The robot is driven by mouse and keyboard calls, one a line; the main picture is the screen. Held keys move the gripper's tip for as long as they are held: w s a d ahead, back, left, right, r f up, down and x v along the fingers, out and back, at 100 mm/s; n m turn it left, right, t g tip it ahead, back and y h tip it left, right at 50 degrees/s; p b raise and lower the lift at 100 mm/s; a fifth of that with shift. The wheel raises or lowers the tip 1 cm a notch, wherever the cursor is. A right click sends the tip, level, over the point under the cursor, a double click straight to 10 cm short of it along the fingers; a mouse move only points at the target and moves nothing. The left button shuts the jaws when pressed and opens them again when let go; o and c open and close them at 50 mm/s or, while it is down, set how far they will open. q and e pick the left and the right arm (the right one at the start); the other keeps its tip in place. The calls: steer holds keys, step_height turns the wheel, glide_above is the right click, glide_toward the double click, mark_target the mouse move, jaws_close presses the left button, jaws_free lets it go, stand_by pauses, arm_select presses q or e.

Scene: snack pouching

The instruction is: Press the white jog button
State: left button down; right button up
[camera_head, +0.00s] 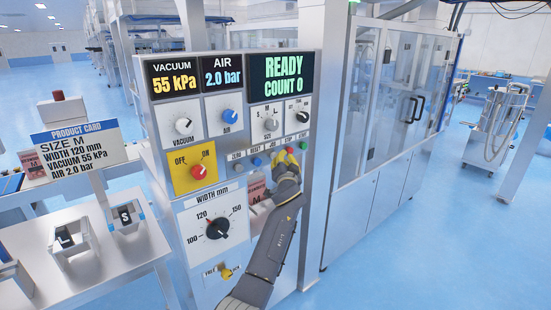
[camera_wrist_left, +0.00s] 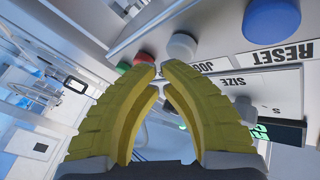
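The white jog button (camera_wrist_left: 182,46) shows in the left wrist view, above its partly visible JOG label. In the head view it is mostly or wholly hidden at my gripper. My left gripper (camera_head: 286,158) is at the button row on the panel. In the left wrist view the yellow fingertips (camera_wrist_left: 158,67) nearly meet, with nothing seen between them. They lie between the white button and the red button (camera_wrist_left: 144,58), overlapping the white one's edge in the picture. I cannot tell whether they touch it. My right gripper is not in view.
The blue reset button (camera_wrist_left: 271,22) and the green button (camera_wrist_left: 122,68) are in the same row. The control panel (camera_head: 258,205) also carries dials and a display reading READY, COUNT 0. A table with bins (camera_head: 72,240) stands at the left, and a glass-doored machine (camera_head: 400,100) at the right.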

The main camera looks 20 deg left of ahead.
arm_select(q)
steer(key=shift+s+d, duration=0.15)
steer(key=shift+d, duration=0.05)
steer(key=shift+s+d, duration=0.55)
steer(key=shift+d, duration=0.3)
steer(key=shift+s+d, duration=0.5)
steer(key=shift+d, duration=0.3)
steer(key=shift+s+d, duration=0.55)
steer(key=shift+d, duration=0.3)
